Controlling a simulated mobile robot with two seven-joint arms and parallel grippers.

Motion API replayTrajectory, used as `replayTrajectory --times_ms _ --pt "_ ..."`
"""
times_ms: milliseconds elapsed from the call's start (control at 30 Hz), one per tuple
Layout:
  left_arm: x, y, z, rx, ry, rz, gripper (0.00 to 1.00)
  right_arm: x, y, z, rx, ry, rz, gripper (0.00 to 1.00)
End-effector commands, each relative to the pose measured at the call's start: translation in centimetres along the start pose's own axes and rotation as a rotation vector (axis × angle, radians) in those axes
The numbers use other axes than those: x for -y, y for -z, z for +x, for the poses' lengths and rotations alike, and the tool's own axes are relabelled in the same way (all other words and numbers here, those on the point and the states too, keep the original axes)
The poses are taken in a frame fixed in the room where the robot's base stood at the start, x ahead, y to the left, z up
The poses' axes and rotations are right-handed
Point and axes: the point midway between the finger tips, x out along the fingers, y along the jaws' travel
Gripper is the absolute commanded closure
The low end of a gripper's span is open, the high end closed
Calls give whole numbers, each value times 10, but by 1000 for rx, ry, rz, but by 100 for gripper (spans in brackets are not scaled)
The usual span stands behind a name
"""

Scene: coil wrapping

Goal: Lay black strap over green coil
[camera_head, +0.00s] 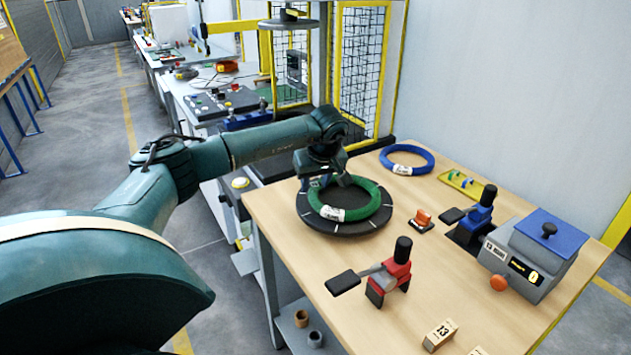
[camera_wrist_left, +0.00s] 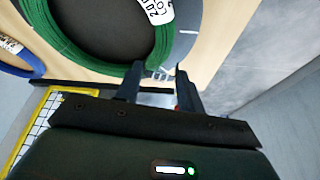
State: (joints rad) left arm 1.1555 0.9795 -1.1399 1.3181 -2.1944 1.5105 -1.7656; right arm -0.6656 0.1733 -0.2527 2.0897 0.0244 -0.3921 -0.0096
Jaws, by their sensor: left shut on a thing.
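The green coil (camera_head: 374,207) lies flat on a round dark turntable (camera_head: 338,228) with white marks. It carries a white label and also shows in the wrist view (camera_wrist_left: 62,45). My left gripper (camera_head: 335,180) is low at the coil's far left side. In the wrist view its two fingers (camera_wrist_left: 160,75) stand a little apart, with the tips beside the coil's outer edge. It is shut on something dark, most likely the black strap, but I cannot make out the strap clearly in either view. My right gripper is not in view.
A blue coil (camera_head: 407,160) lies behind the turntable. A red clamp tool (camera_head: 392,276), a blue one (camera_head: 476,219), an orange item (camera_head: 423,218) and a grey scale (camera_head: 530,258) stand on the wooden table (camera_head: 420,300). A yellow tray (camera_head: 460,183) lies near the wall.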

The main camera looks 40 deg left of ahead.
Motion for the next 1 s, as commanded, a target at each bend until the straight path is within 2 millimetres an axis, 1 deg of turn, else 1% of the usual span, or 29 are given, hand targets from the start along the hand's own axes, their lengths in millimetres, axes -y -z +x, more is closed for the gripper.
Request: replayTrajectory --times_ms 533,1000 --pt "0 0 1 0 1 0 83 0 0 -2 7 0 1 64" --pt "0 -5 11 0 1 0 83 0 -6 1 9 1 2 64"
